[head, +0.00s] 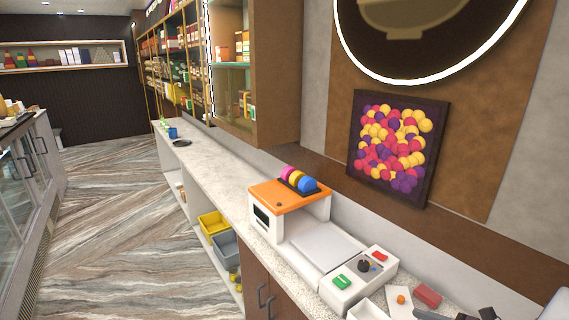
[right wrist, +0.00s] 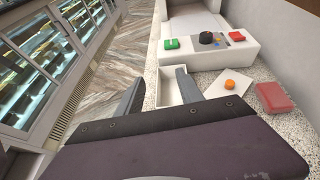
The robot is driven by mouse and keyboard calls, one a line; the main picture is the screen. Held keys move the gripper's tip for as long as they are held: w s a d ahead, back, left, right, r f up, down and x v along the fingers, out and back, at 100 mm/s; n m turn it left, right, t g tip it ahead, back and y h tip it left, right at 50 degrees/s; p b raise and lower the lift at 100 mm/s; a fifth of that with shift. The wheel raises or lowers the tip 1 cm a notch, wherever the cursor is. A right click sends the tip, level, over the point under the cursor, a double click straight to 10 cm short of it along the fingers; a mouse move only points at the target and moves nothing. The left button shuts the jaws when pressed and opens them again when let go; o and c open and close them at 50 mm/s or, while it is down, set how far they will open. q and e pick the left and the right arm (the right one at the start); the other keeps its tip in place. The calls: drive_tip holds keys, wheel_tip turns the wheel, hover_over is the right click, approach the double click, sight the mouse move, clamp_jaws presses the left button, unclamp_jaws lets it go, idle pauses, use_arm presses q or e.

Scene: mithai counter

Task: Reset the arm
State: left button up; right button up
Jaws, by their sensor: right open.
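My right gripper (head: 455,314) shows only in part at the lower right edge of the head view, over the near end of the counter. In the right wrist view its two grey fingers (right wrist: 160,74) are spread apart with nothing between them. A small white open box (right wrist: 170,92) lies beyond and partly behind the fingers; I cannot tell the distance. My left gripper is in neither view.
A white machine (head: 322,248) with an orange top (head: 290,196), green and red buttons and a dark knob stands on the speckled counter (head: 222,182). A red block (head: 428,295) and an orange disc (head: 401,299) lie near it. The floor at left is clear.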

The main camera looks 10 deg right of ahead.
drive_tip(key=w+a+n+g+y+b, duration=0.2)
drive_tip(key=a+n+g, duration=0.15)
drive_tip(key=a, duration=0.55)
drive_tip(key=w+a+n+g+y+b, duration=0.25)
drive_tip(key=a+n, duration=0.25)
drive_tip(key=a, duration=0.5)
drive_tip(key=s+a+f+n+g+h+b, duration=0.4)
drive_tip(key=s+a+f+n+g+h, duration=0.4)
drive_tip(key=s+n, duration=0.5)
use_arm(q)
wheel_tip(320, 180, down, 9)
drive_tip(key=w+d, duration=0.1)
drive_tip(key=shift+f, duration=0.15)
use_arm(e)
drive_tip(key=d+f+n+t+h, duration=0.3)
drive_tip(key=d+f+n+t, duration=0.1)
drive_tip(key=d+n, duration=0.2)
drive_tip(key=shift+w+n, duration=0.45)
drive_tip(key=shift+n, duration=0.1)
